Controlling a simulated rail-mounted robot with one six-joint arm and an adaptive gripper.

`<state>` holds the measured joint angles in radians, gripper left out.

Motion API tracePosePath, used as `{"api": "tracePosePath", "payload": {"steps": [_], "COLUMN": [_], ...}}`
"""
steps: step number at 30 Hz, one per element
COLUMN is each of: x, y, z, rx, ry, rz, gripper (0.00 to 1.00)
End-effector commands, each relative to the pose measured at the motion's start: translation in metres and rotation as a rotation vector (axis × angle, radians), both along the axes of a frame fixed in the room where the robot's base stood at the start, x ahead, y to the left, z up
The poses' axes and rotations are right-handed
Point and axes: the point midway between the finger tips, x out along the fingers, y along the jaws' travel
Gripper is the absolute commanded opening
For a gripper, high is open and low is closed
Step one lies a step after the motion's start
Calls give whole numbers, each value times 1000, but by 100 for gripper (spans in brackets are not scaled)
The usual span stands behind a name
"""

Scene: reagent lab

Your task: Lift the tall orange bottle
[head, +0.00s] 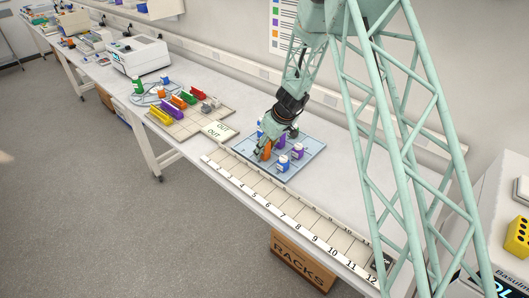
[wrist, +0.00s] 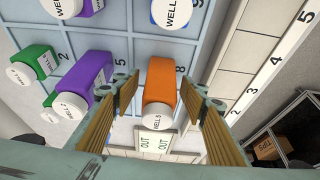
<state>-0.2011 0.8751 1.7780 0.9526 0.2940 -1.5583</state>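The tall orange bottle (wrist: 161,80) with a white cap stands on the blue gridded tray (head: 305,163). The orange bottle also shows in the head view (head: 266,152), partly hidden by my gripper (head: 262,151). In the wrist view my gripper (wrist: 158,92) is open, with one finger on each side of the orange bottle. A gap shows between the bottle and each finger. I see no contact.
A purple bottle (wrist: 92,72) stands close to the left finger, with a green bottle (wrist: 36,60) beyond it. Blue (head: 283,164) and purple (head: 298,152) bottles share the tray. A numbered strip (head: 270,193) runs along the bench front. Coloured racks (head: 172,110) stand left.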

Motion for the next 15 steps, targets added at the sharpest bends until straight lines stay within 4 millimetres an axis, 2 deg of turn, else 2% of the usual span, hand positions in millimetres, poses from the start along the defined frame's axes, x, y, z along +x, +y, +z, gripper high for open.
{"api": "tracePosePath", "payload": {"steps": [11,15], "x": [0,0], "y": [0,0], "z": [0,0], "rx": [0,0], "ry": [0,0], "rz": [0,0], "gripper": [39,26]}}
